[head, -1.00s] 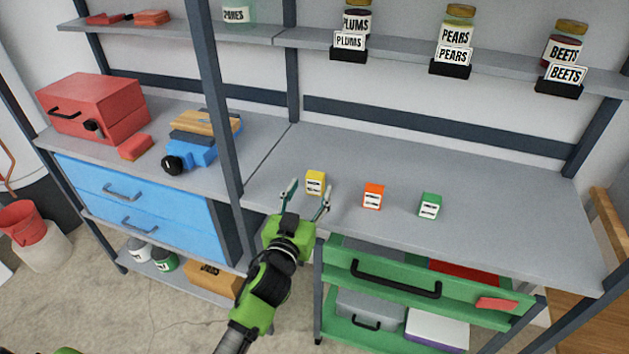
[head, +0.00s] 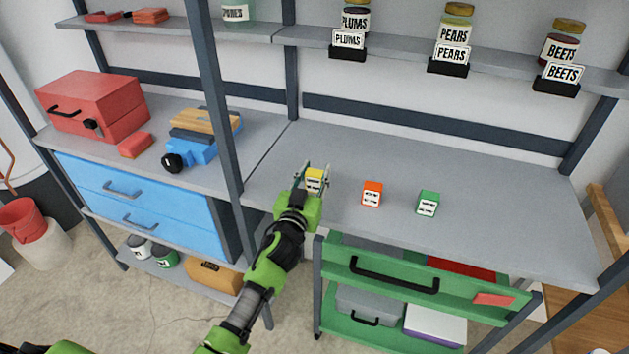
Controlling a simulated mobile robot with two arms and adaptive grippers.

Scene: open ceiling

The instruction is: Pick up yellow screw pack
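The yellow screw pack (head: 314,175) is a small yellow box with a white label. It stands on the grey workbench (head: 480,200), left of the other two packs. My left gripper (head: 312,178) is at the pack, with one finger on each side of it. The fingers look close to the pack's sides, but I cannot tell whether they touch it. The gripper's body hides the front edge of the bench just below the pack. My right gripper is not in view.
An orange pack (head: 372,193) and a green pack (head: 428,203) stand to the right on the bench. A dark upright post (head: 222,120) rises left of my arm. A shelf with jars (head: 453,35) runs above. A green drawer cart (head: 400,285) stands under the bench.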

